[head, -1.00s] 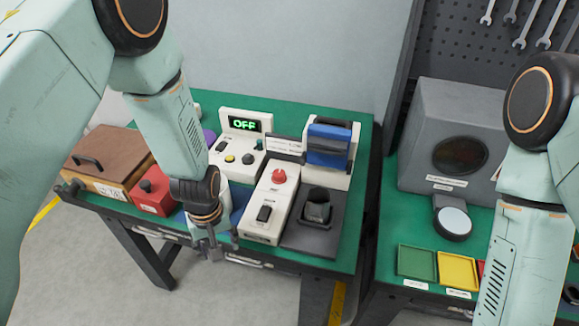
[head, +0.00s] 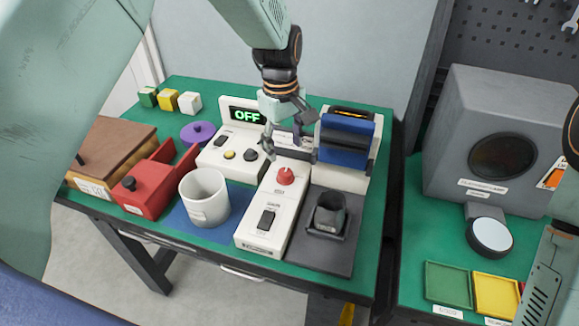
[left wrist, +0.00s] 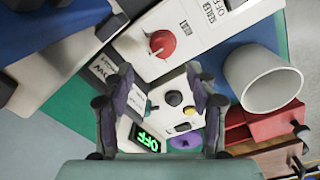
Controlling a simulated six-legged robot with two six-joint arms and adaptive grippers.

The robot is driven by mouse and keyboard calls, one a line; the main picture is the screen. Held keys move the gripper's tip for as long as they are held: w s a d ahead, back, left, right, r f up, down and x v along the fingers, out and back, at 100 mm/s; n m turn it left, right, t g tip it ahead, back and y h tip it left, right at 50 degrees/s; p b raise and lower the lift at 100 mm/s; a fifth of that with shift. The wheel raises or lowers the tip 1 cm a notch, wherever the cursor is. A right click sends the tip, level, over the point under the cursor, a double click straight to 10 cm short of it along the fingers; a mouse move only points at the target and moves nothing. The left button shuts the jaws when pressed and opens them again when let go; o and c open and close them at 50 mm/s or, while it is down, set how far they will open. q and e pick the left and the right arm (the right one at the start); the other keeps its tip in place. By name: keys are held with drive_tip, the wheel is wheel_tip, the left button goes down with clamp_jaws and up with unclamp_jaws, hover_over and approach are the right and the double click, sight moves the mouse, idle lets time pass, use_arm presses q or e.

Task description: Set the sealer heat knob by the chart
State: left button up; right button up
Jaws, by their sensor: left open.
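A red knob (head: 285,176) sits at the back of a long white unit (head: 258,226) with a black rocker switch. In the left wrist view the red knob (left wrist: 162,44) shows printed text beside it, partly readable as "SEALER" and "OFF". Behind is a white box with a green "OFF" display (head: 246,116), a black knob (head: 251,155) and a yellow button. My left gripper (head: 290,150) is open and empty, above and just behind the red knob, apart from it. I cannot make out a chart. My right gripper is out of view.
A blue device (head: 346,138) stands close right of my left gripper. A dark holder (head: 328,214), white cup (head: 205,197), red box (head: 145,190) and purple lid (head: 198,132) share the green table. Coloured cubes sit at back left. Right table holds a grey chamber (head: 490,140) and coloured trays.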

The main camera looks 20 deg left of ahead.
sight(284, 171)
use_arm(q)
drive_tip(key=f, duration=0.7)
drive_tip(key=shift+s+a, duration=0.2)
drive_tip(key=shift+w+d+f, duration=0.15)
drive_tip(key=shift+w+f, duration=0.1)
drive_tip(key=shift+f, duration=0.1)
drive_tip(key=shift+s+a, duration=0.1)
drive_tip(key=shift+a, duration=0.1)
drive_tip(key=shift+c, duration=0.2)
drive_tip(key=shift+s+r, duration=0.1)
drive_tip(key=shift+c, duration=0.8)
drive_tip(key=shift+d, duration=0.2)
drive_tip(key=c, duration=0.9)
